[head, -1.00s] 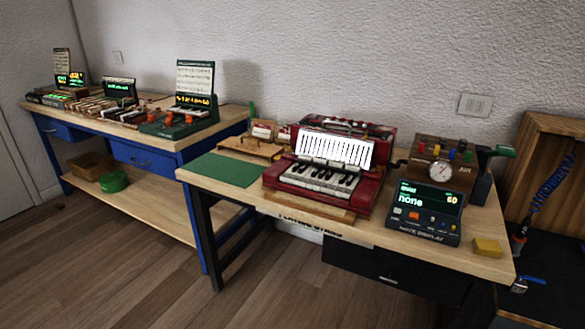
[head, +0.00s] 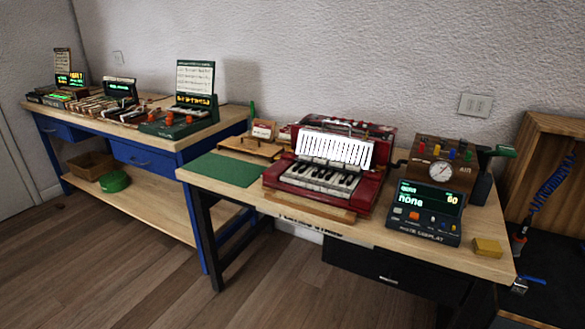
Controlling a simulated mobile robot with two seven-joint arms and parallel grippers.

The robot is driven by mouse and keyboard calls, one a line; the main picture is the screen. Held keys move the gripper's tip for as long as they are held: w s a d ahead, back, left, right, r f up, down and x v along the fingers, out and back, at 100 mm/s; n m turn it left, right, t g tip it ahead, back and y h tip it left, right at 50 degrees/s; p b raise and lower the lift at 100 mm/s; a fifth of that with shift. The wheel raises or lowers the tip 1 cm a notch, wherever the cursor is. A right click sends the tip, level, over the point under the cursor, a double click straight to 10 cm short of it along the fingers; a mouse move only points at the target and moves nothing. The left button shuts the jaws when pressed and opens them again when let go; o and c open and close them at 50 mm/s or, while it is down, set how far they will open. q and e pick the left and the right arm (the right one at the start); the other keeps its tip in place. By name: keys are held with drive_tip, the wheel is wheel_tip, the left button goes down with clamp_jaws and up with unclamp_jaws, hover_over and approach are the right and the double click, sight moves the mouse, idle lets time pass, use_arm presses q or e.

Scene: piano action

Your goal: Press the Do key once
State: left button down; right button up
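The small red keyboard instrument (head: 368,190) stands on a wooden base on the near table. Its short row of white and black keys (head: 320,179) faces the front, below a bright white striped panel (head: 335,148). I cannot read any label that marks the Do key. A dark note display (head: 425,212) to the right of the instrument reads "none". Neither of my grippers is in the head view.
A green mat (head: 225,170) lies left of the instrument. A wooden box with a gauge (head: 440,169) stands behind the display, and a yellow block (head: 487,247) lies at the right front. A blue-framed bench (head: 150,152) holds other devices. The floor in front is clear.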

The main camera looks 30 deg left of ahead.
idle(0.9)
clamp_jaws()
idle(1.6)
